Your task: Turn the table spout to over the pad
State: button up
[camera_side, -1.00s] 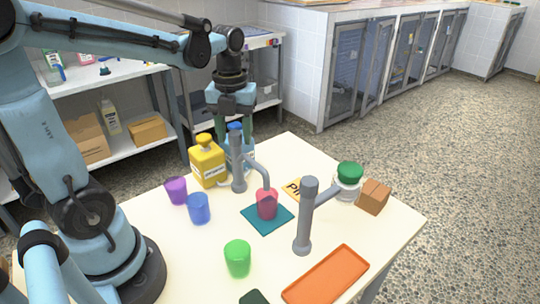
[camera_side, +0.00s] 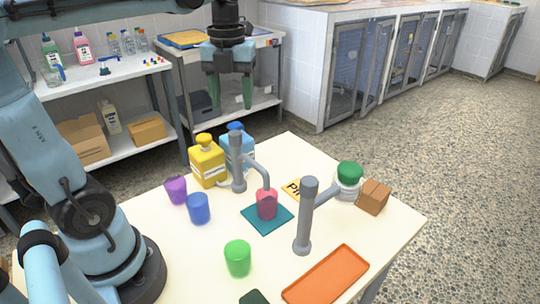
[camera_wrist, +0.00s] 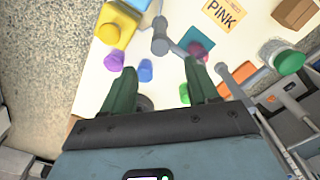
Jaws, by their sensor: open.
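A grey post with a curved spout (camera_side: 238,165) stands at the back of the table; its spout end is above a red cup (camera_side: 267,204) on the teal pad (camera_side: 262,224). The pad also shows in the wrist view (camera_wrist: 204,38). A second grey post (camera_side: 304,222) stands nearer the front, its side arm reaching right toward a green-topped jar (camera_side: 349,178). My gripper (camera_side: 229,106) is open and empty, high above the back of the table, apart from both posts. In the wrist view its fingers (camera_wrist: 160,76) are spread apart.
Yellow (camera_side: 207,162) and blue (camera_side: 239,147) bottles stand close by the back post. Purple (camera_side: 176,190), blue (camera_side: 198,208) and green (camera_side: 238,257) cups stand left and in front. A PINK card (camera_side: 293,186), brown box (camera_side: 373,197) and orange tray (camera_side: 327,276) are on the right.

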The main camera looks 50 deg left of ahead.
jog(key=shift+r, duration=1.75)
jog(key=s+d+f+n+t, duration=0.1)
jog(key=d+f+n+t, duration=0.2)
jog(key=n, duration=1)
jog(key=s+d+f+n+t, duration=0.1)
jog(key=d+f+n+t, duration=0.3)
jog(key=f+n, duration=0.5)
jog(key=d+n, duration=0.1)
jog(key=n, duration=0.4)
jog(key=shift+s+d, duration=0.25)
jog(key=shift+s, duration=0.05)
